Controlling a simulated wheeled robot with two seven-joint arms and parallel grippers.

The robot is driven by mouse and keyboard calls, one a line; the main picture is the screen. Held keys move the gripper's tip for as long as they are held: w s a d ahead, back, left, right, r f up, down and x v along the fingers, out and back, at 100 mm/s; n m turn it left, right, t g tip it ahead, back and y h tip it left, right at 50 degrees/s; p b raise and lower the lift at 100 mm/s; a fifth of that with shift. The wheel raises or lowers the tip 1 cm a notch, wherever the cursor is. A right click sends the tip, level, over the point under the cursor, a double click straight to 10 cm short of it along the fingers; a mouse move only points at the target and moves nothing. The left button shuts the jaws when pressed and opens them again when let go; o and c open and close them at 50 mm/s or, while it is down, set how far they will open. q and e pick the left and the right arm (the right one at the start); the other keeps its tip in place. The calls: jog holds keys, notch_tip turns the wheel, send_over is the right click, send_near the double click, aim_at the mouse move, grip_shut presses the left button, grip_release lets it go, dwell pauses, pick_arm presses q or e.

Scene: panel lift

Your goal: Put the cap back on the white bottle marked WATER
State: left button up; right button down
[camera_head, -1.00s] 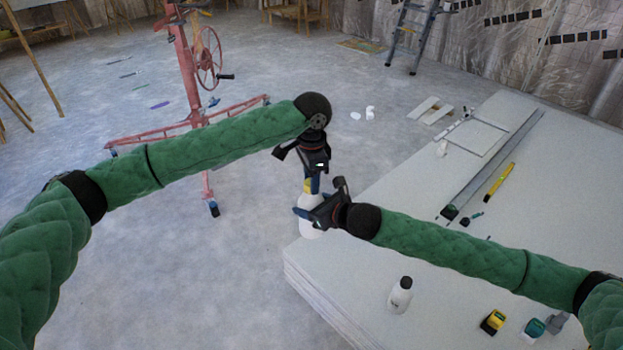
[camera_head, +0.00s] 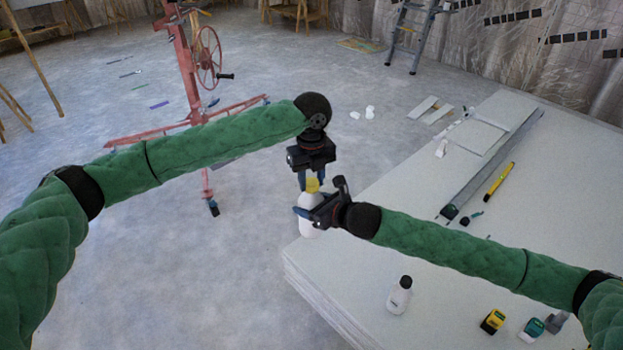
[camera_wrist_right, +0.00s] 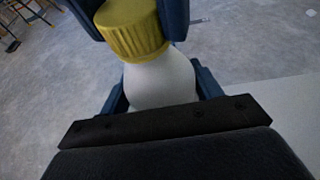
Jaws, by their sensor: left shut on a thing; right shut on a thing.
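My right gripper (camera_head: 304,212) is shut around the bottle's body. My left gripper (camera_head: 312,184) points down from above and is shut on the yellow cap. In the right wrist view the cap (camera_wrist_right: 131,28) sits at the neck of the bottle (camera_wrist_right: 160,82), between the left gripper's blue fingers. I cannot tell whether the cap is fully seated. No marking shows on this bottle's visible side.
A second white bottle with a dark top (camera_head: 399,295) stands on the panel stack (camera_head: 350,275). A yellow tool (camera_head: 493,321) and a teal tool (camera_head: 532,330) lie at the front right.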

pick_arm(q)
jog(key=shift+w+a+r+m, duration=0.1)
jog(key=shift+w+m, duration=0.1)
jog(key=shift+m, duration=0.8)
jog(key=o, duration=1.2)
jog(key=shift+s, duration=0.1)
jog(key=shift+c, duration=0.2)
notch_tip(320, 180, up, 12)
